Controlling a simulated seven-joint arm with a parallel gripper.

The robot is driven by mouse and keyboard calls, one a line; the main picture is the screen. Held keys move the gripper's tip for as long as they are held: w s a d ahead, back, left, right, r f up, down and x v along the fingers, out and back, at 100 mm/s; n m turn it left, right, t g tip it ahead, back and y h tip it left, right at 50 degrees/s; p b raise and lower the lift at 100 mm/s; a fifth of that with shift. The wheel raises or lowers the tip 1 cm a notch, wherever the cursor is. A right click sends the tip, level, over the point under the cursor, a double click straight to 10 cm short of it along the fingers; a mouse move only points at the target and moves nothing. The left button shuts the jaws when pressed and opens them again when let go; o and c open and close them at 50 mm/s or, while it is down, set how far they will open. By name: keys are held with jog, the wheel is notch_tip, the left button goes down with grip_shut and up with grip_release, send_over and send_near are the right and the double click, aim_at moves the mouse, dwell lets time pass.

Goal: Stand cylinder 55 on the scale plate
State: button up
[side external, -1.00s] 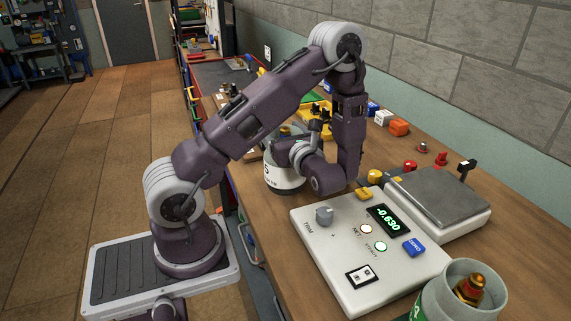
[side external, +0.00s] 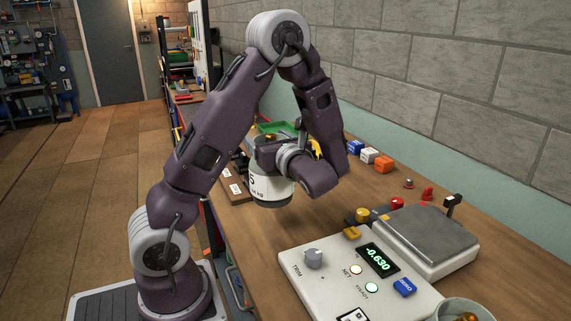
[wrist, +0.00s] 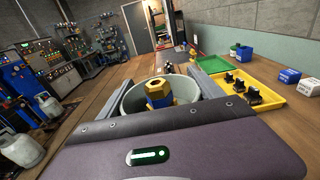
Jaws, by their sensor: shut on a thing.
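A pale cylinder (side external: 268,190) with dark lettering and a dark green lower band hangs nearly upright above the bench in the side view. Its label is partly hidden, so I cannot read its full number. My gripper (wrist: 158,92) is shut on it; in the wrist view the two fingers lie on either side of its round collar (wrist: 132,97), around a brass valve (wrist: 158,94). The grey scale plate (side external: 428,218) lies to the right, bare and apart from the cylinder.
A white control box (side external: 320,258) reading -0.630 stands in front of the scale. Another cylinder (side external: 465,311) is cut off at the bottom edge. A yellow tray (wrist: 262,98) lies behind.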

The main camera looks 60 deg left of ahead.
jog(key=shift+r, duration=0.45)
jog(key=w+d+m+t+h, duration=0.1)
jog(key=w+d+m+t, duration=0.15)
jog(key=w, duration=0.45)
jog(key=w+d+r+m+t+h, duration=0.1)
jog(key=w+d+m+t, duration=0.1)
jog(key=w+d+t, duration=0.3)
jog(key=w+d+m+t+h, duration=0.1)
jog(key=w+d+m+t, duration=0.15)
jog(key=w, duration=0.55)
jog(key=w+d+r+m+t+h, duration=0.35)
jog(key=w+d, duration=0.25)
jog(key=d, duration=0.2)
jog(key=w+d+r+m+t+h, duration=0.35)
jog(key=w+d, duration=0.25)
jog(key=d, duration=0.3)
notch_tip(320, 180, down, 10)
jog(key=shift+g+h, duration=0.3)
jog(key=shift+h, duration=0.1)
jog(key=shift+s+a+f+n, duration=0.1)
jog(key=shift+n, duration=0.2)
jog(key=o, duration=2.1)
jog(key=shift+f, duration=0.2)
